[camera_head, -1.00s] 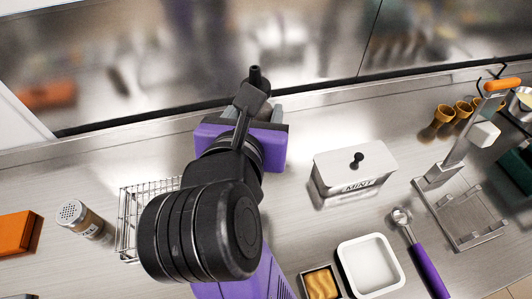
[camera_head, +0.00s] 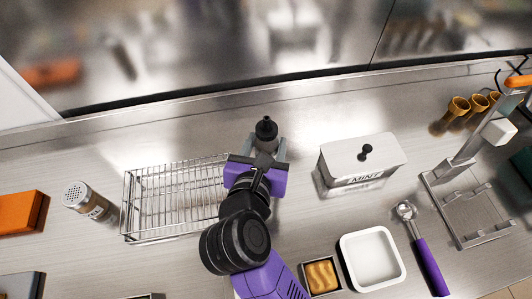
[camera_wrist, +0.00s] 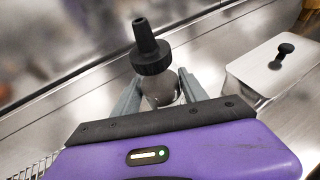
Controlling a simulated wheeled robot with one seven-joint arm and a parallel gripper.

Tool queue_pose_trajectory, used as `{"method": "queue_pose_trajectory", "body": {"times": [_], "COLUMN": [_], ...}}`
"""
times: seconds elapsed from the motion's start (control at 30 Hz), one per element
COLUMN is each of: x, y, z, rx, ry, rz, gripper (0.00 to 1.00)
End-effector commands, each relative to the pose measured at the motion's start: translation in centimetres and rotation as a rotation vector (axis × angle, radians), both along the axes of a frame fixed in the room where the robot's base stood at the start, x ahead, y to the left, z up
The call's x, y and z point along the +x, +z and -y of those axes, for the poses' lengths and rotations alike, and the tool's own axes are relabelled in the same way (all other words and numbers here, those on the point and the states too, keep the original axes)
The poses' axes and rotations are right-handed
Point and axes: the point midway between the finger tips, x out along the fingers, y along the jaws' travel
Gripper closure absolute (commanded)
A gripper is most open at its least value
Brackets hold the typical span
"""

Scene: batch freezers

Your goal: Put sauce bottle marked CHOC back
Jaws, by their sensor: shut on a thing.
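A bottle with a black nozzle cap (camera_head: 266,127) is between the fingers of my gripper (camera_head: 268,148) in the head view. In the wrist view its black cap (camera_wrist: 149,58) and clear, pale body (camera_wrist: 160,92) show upright between the two grey fingers (camera_wrist: 160,95), which are shut on it. Its label is hidden, so CHOC cannot be read. The wire rack (camera_head: 175,200) stands directly left of my gripper and looks empty. I cannot tell whether the bottle's base touches the counter.
A lidded metal MINT box (camera_head: 352,172) stands close to the right. A shaker (camera_head: 90,200) stands left of the rack. In front are a white tray (camera_head: 371,262), a small tin with tan contents (camera_head: 320,276) and a purple-handled scoop (camera_head: 430,265). A wall runs behind.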

Motion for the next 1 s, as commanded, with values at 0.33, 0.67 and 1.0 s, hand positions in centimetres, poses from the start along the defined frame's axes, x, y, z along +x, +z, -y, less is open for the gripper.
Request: {"method": "queue_pose_trajectory", "body": {"times": [0.33,0.67,1.0], "x": [0.0,0.0,0.0], "y": [-4.0,-4.4,-4.7], "z": [0.0,0.0,0.0], "rx": [-0.003,0.001,0.000], "ry": [0.001,0.001,0.001], "rz": [0.000,0.001,0.000], "gripper": [0.98,0.98,0.28]}}
